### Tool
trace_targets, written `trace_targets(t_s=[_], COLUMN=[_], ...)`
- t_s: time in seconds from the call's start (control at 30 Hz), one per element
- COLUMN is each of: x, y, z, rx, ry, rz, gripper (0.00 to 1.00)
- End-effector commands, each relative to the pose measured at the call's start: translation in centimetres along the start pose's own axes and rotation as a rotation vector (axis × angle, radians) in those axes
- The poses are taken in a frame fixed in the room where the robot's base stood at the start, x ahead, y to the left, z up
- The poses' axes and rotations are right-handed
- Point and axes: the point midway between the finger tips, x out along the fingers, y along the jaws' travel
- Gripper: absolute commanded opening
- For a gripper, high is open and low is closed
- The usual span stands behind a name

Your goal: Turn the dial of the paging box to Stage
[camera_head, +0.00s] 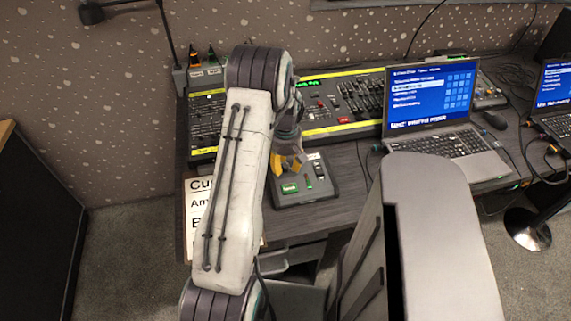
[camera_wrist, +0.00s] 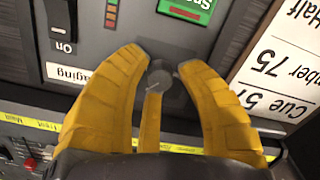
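The paging box (camera_head: 318,205) is a grey box on the front edge of the desk, with a green label and switches on top. Its dial (camera_wrist: 161,78) is a small round grey knob in the wrist view, with a thin light line on it. My gripper (camera_head: 287,163) has yellow fingers and reaches down over the back left of the box. In the wrist view its fingertips (camera_wrist: 163,62) stand on both sides of the dial, with a narrow yellow piece between them. I cannot tell whether they touch it. The dial's position labels are mostly hidden; a green label (camera_wrist: 190,8) is cut off.
A mixing desk (camera_head: 340,128) with faders lies behind the box. An open laptop (camera_head: 432,105) stands to the right. An "On" switch (camera_wrist: 62,18) is left of the dial in the wrist view.

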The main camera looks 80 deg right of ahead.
Motion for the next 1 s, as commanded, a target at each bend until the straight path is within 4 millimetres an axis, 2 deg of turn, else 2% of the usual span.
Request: trace_targets(t_s=[0.17, 0.2, 0.6, 1.0], x=[0.02, 0.01, -0.01, 0.4], y=[-0.01, -0.01, -0.01, 0.02], z=[0.0, 0.0, -0.01, -0.04], rx=[0.0, 0.0, 0.0, 0.028], ry=[0.0, 0.0, 0.0, -0.001], rz=[0.0, 0.0, 0.0, -0.001], gripper=[0.33, 0.36, 0.0, 0.0])
